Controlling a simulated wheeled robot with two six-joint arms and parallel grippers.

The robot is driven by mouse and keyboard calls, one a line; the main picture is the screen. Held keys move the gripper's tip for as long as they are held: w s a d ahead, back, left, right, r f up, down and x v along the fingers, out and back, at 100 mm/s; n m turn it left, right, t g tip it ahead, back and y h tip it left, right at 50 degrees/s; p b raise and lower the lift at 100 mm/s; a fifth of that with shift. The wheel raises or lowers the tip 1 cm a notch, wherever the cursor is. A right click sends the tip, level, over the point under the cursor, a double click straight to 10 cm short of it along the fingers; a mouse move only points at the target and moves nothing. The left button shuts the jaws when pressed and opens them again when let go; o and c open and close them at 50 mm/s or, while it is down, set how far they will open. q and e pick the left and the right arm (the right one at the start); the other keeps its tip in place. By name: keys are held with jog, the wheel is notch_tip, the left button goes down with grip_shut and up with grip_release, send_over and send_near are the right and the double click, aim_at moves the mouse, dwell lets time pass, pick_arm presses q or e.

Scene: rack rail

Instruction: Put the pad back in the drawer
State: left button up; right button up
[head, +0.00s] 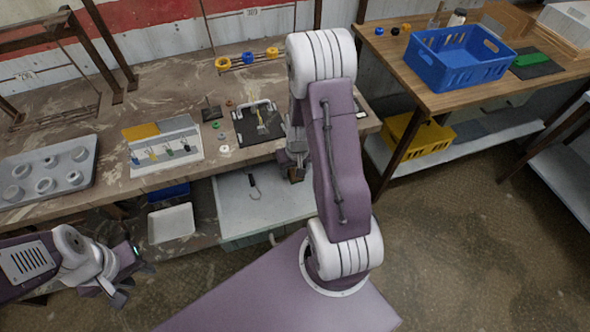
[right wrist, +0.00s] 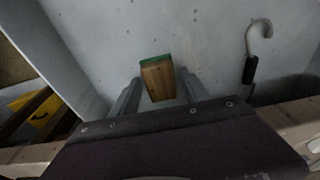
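The pad (right wrist: 158,80) is a small wooden block with a green edge in the right wrist view. It sits between the two fingers of my right gripper (right wrist: 160,82), which close in on both its sides. In the head view my right gripper (head: 295,172) is over the right part of the open drawer (head: 240,205) under the bench, and the pad shows only as a small brown patch. The drawer's pale grey floor also shows in the right wrist view (right wrist: 95,35). My left gripper (head: 128,278) is away from the drawer at the lower left; its fingers look apart.
A hook with a black handle (right wrist: 250,65) lies in the drawer. A white tray (head: 171,223) is left of the drawer. The bench (head: 90,110) above carries trays, a rack and small parts. A second table at right holds a blue crate (head: 459,62), with a yellow crate (head: 420,140) below.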

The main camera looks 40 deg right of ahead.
jog(key=shift+r+p, duration=0.35)
jog(key=shift+r, duration=0.15)
notch_tip(320, 180, up, 11)
jog(key=s+p, duration=0.2)
jog(key=s+a+r+n, duration=0.1)
jog(key=s+a, duration=0.2)
jog(key=a, duration=0.3)
jog(key=s+a+r+n, duration=0.1)
jog(key=s+a+n, duration=0.1)
jog(key=a, duration=0.5)
jog(key=shift+s+r+g+y, duration=0.15)
jog(key=shift+s+g+y, duration=0.15)
jog(key=shift+s+y, duration=0.15)
